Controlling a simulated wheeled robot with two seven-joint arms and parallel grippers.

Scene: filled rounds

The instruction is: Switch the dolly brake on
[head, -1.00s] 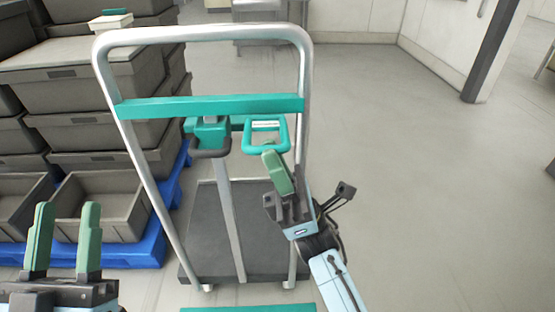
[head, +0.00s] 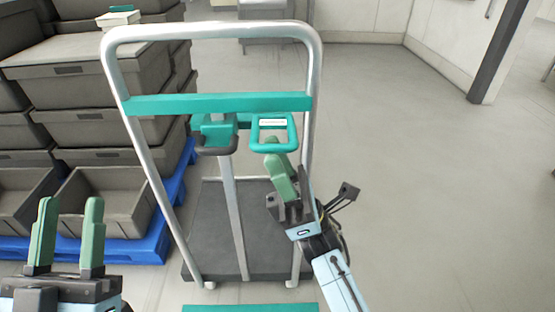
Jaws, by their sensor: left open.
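The dolly has a tall grey tube handle (head: 310,70) with a teal crossbar (head: 215,104) and a dark deck (head: 262,235). Below the crossbar hang a teal bracket with a dark grip (head: 216,150) and, to its right, a teal loop with a pale label (head: 291,135). I cannot tell for sure which part is the brake control. My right gripper (head: 272,146) has its green fingertips at the loop's lower edge, overlapping it in view; contact is unclear. Its fingers line up one behind the other, hiding the gap. My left gripper (head: 70,203) is open and empty at the lower left.
Grey crates (head: 85,95) are stacked at the left, the lower ones on a blue pallet (head: 150,240). A small teal-and-white item (head: 118,16) sits on top. A teal strip (head: 250,308) crosses the bottom edge. The floor to the right is clear.

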